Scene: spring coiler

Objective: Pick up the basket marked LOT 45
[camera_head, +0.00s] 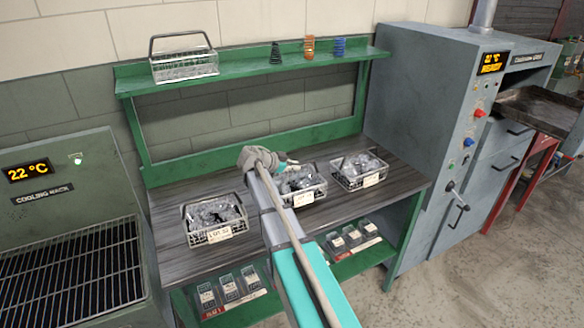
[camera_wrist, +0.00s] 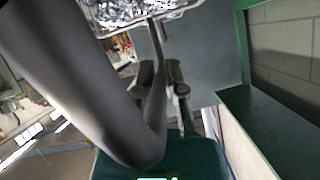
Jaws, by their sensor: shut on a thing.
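Three wire baskets of shiny, clear-looking contents stand in a row at the workbench: a left basket (camera_head: 213,218), a middle basket (camera_head: 303,186) and a right basket (camera_head: 360,171). Each has a white front tag, but I cannot read the lot numbers surely. My gripper (camera_head: 287,165) reaches over the back left of the middle basket and is shut on it. The grip itself is mostly hidden by my wrist. I cannot tell whether this basket rests on the bench or is slightly raised. In the wrist view, a basket with shiny contents (camera_wrist: 125,12) shows at the top edge.
An empty-looking wire basket (camera_head: 184,62) and several coil springs (camera_head: 309,47) stand on the green upper shelf (camera_head: 245,62). A cooling rack (camera_head: 75,265) is at left, a grey oven cabinet (camera_head: 425,100) at right. Small bins (camera_head: 230,288) sit on the lower shelf.

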